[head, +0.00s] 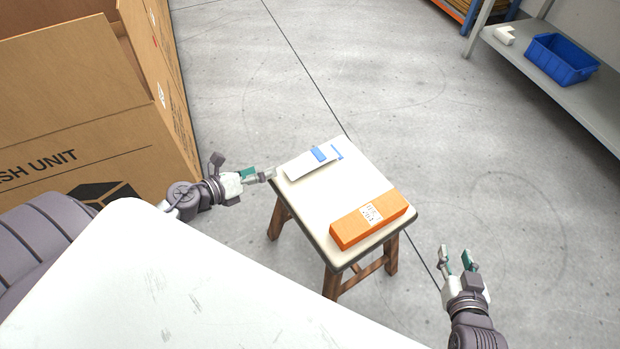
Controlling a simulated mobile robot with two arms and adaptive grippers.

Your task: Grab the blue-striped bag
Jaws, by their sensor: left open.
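A flat white bag with blue marks (304,165) lies on the far left part of a small stool (318,208) with a white top and wooden legs. A blue patch and a blue strip show at its right end. My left gripper (272,174) is open at the stool's left edge, close to the bag's left end. I cannot tell whether it touches the bag. My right gripper (457,252) is open and empty, to the right of the stool over the floor.
An orange box (385,214) with a white label lies on the near right part of the stool. A large cardboard box (75,95) stands at the left. A white surface (190,285) fills the lower left. A shelf (560,80) holds a blue bin (560,62) at upper right.

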